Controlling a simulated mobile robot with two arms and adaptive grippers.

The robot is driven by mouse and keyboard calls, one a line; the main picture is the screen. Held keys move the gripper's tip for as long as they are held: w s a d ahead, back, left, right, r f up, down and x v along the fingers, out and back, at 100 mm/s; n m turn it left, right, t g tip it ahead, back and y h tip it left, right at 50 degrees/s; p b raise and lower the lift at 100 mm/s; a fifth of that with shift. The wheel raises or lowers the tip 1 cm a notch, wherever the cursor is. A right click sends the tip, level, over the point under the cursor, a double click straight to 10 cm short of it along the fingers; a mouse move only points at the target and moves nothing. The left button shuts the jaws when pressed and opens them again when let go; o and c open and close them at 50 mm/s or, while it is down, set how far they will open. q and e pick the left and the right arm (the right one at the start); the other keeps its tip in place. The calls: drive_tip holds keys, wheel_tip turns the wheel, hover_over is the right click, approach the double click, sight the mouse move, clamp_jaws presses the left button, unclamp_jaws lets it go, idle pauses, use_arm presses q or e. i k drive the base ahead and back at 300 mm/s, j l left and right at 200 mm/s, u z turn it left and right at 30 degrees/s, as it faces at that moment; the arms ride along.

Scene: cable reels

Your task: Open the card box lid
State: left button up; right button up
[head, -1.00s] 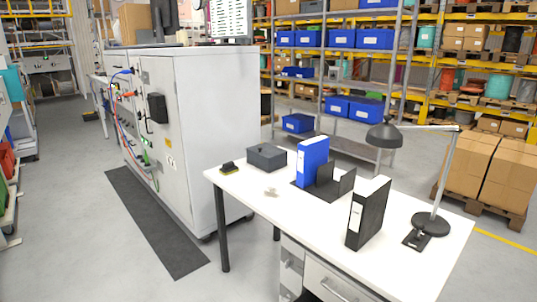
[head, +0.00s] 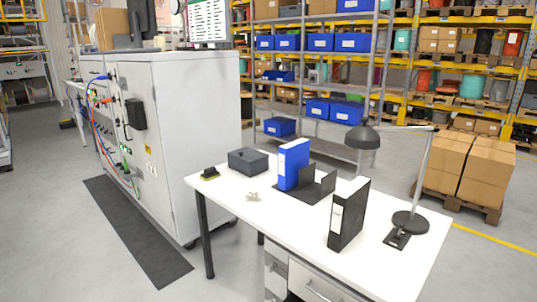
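A small dark grey box with a lid (head: 248,161), which looks like the card box, stands at the far left part of the white desk (head: 285,228). Its lid looks shut, with a small knob on top. Neither of my grippers shows in the head view.
A blue binder (head: 293,164), a black bookend (head: 318,185), a black binder (head: 348,213) and a desk lamp (head: 410,221) stand on the desk. A grey cabinet (head: 185,140) stands left; open floor lies in front.

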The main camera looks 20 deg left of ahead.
sight(248, 156)
drive_tip(key=i+j+z, duration=0.1)
drive_tip(key=j+z, duration=0.2)
drive_tip(key=i+j+z, duration=0.1)
drive_tip(key=j+z, duration=0.45)
drive_tip(key=j, duration=0.15)
